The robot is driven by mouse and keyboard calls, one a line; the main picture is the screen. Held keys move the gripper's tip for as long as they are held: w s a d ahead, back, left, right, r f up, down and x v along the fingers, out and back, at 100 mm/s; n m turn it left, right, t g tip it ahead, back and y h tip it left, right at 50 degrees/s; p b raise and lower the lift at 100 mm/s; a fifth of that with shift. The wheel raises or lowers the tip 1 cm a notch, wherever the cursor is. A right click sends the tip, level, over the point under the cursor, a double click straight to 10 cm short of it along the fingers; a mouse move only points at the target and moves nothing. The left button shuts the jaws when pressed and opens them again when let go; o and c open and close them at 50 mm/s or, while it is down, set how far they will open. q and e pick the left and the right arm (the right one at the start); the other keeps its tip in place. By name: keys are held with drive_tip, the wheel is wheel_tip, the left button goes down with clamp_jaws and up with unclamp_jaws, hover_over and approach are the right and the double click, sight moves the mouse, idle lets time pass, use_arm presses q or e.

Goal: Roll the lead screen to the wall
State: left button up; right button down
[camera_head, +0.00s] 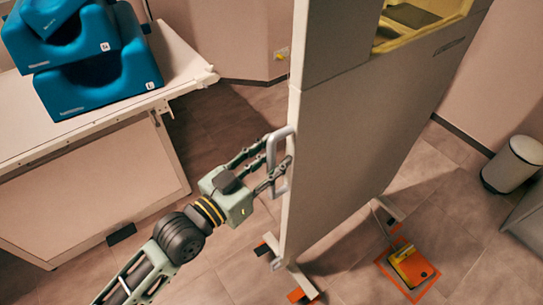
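The lead screen (365,130) is a tall grey upright panel with a yellow-framed window (425,30) near its top. It stands on low feet with orange ends (302,290). A pale D-shaped handle (288,133) sits on its left edge. My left gripper (279,155) is at this handle, with its two fingers apart and overlapping the bar in the view. Whether the fingers touch the bar is not clear. My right gripper is out of view.
A table (95,150) with blue cushions (95,70) stands on the left. An orange and yellow device (412,268) sits in an orange floor outline right of the screen. A bin (512,165) stands by the right wall (500,85). Tiled floor shows between them.

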use_arm(q)
clamp_jaws()
idle(0.3)
drive_tip(key=shift+w+d, duration=0.1)
